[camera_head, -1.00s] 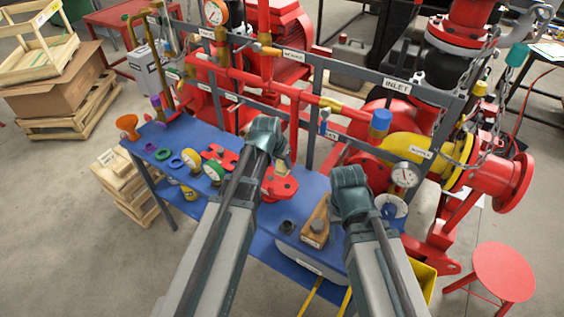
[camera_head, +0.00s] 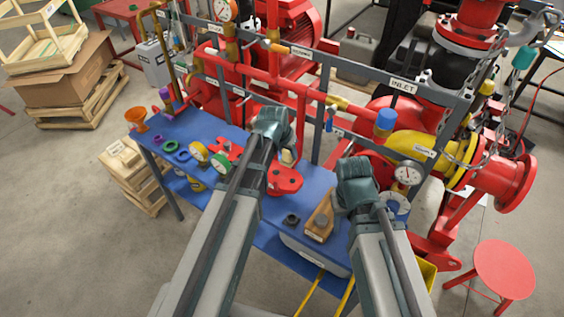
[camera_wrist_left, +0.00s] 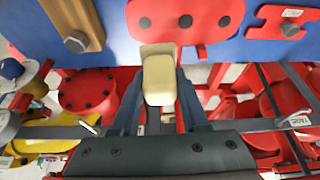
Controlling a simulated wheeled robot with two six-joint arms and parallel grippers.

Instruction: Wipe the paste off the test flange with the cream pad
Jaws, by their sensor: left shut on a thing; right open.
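My left gripper (camera_head: 286,150) is shut on the cream pad (camera_wrist_left: 158,78), a pale block held just beyond the flange's far edge in the head view. In the left wrist view the pad's end overlaps the flange's edge; whether they touch is unclear. My right gripper (camera_head: 352,205) is open beside the wooden block, its fingers mostly hidden by its wrist.
A wooden block (camera_head: 319,222) with a bolt and a dark nut (camera_head: 291,219) sit right of the flange. Red pipes and a grey frame (camera_head: 398,83) stand behind.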

